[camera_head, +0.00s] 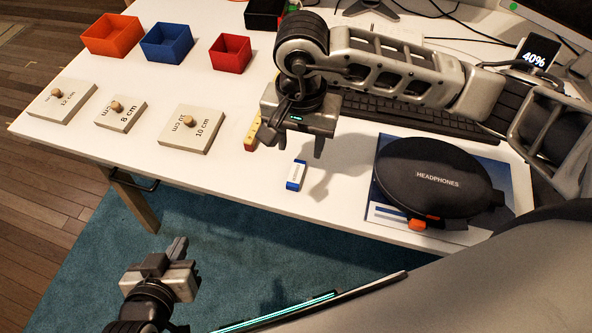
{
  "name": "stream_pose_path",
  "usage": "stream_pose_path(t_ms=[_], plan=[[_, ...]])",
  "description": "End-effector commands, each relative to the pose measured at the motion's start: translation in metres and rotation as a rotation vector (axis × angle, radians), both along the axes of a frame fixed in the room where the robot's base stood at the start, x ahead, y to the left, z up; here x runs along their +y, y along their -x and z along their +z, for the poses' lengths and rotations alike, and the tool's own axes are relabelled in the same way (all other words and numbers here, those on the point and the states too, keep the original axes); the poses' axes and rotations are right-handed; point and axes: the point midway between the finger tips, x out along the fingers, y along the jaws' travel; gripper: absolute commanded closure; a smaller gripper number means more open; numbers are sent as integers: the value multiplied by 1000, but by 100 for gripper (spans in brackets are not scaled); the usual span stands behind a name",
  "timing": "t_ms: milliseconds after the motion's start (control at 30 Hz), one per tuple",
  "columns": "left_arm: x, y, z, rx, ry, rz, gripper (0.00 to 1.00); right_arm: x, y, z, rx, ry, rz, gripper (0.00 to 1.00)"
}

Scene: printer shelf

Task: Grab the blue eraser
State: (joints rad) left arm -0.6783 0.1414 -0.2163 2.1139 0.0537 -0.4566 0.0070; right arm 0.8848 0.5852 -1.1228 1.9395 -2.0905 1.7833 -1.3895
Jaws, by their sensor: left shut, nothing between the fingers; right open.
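The eraser (296,175), blue with a white band, lies on the white table (225,185) near its front edge. My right gripper (293,145) hangs over the table just behind the eraser, its fingers spread and nothing between them. It looks apart from the eraser, though its exact height is hard to tell. My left gripper (178,247) is low at the left, in front of the table over the blue rug, with its fingers together and empty.
A black headphones case (435,178) lies on a flat printed item at the right. Wooden knobbed blocks (191,130) and small open boxes (167,43) stand left. A keyboard (405,115) lies behind. Table around the eraser is clear.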

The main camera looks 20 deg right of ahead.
Motion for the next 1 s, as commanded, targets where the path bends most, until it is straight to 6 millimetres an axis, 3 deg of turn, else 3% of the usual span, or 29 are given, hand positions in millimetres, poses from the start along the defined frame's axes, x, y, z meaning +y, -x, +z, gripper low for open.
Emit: stream_pose_path(t_ms=[267, 600, 867, 1000], plan=[[0, 1, 1, 2, -4, -1, 100, 0, -1, -22, 2, -1, 0, 53], [2, 1, 3, 5, -19, -6, 100, -1, -6, -65, 1, -2, -1, 53], [2, 1, 2, 5, -20, -6, 100, -1, -7, -67, -1, -2, 0, 53], [2, 0, 3, 5, -19, -6, 100, -1, -6, -67, -1, -2, 0, 92]])
